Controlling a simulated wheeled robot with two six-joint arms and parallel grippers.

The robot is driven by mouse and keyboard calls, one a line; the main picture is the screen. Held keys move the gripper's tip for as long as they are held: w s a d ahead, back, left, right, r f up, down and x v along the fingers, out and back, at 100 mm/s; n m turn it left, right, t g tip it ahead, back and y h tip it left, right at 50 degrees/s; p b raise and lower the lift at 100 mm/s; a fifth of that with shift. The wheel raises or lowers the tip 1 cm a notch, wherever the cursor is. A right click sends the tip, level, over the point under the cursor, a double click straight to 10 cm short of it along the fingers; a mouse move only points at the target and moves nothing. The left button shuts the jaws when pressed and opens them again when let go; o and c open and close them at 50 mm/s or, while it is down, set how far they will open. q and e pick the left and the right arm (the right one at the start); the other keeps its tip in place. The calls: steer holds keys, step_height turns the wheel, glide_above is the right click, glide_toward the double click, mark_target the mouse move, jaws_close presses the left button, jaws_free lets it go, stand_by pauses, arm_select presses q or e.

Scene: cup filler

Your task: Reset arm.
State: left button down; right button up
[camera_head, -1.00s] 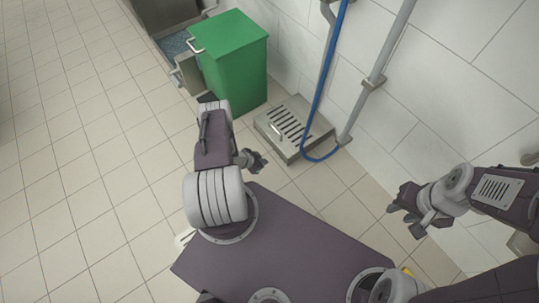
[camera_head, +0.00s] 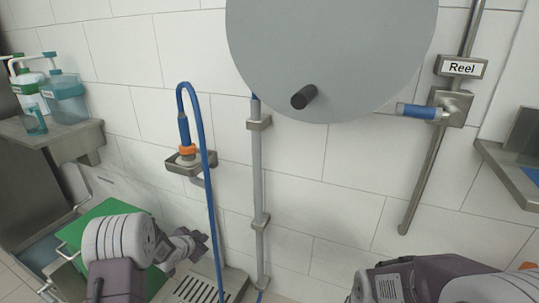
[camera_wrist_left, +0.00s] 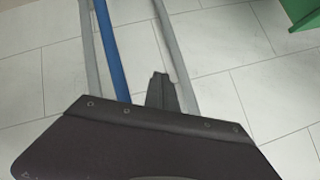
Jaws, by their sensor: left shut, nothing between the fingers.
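My left gripper (camera_head: 190,243) shows in the head view at the lower left, dark and shut, with nothing held. It is in front of the white tiled wall, beside the blue hose (camera_head: 212,195). In the left wrist view its closed fingers (camera_wrist_left: 163,92) point up toward the tiles, with the blue hose and grey pipes beyond. My left arm (camera_head: 120,250) comes in from the lower left. My right arm (camera_head: 430,280) shows at the lower right edge, and its gripper is out of the picture.
A large grey reel disc (camera_head: 335,50) hangs on the wall beside a "Reel" sign (camera_head: 461,68) and a blue-handled valve (camera_head: 415,111). A green bin (camera_head: 105,208) stands behind my left arm. Pump bottles (camera_head: 65,97) sit on a shelf (camera_head: 50,140). A slotted floor drain (camera_head: 195,288) lies below.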

arm_select(q)
steer(key=s+d+r+n+g+y, duration=0.1)
steer(key=s+d+r+n, duration=0.3)
steer(key=s+r, duration=0.65)
steer(key=s+d+f+n+g, duration=0.15)
steer(key=s+f+g, duration=0.25)
steer(key=s, duration=0.7)
steer(key=s+f+n+g, duration=0.3)
steer(key=s, duration=0.7)
step_height(320, 180, up, 38)
steer(key=s+g+p, duration=0.1)
steer(key=p, duration=3.7)
steer(key=shift+d+y, duration=0.25)
steer(key=shift+y, duration=0.05)
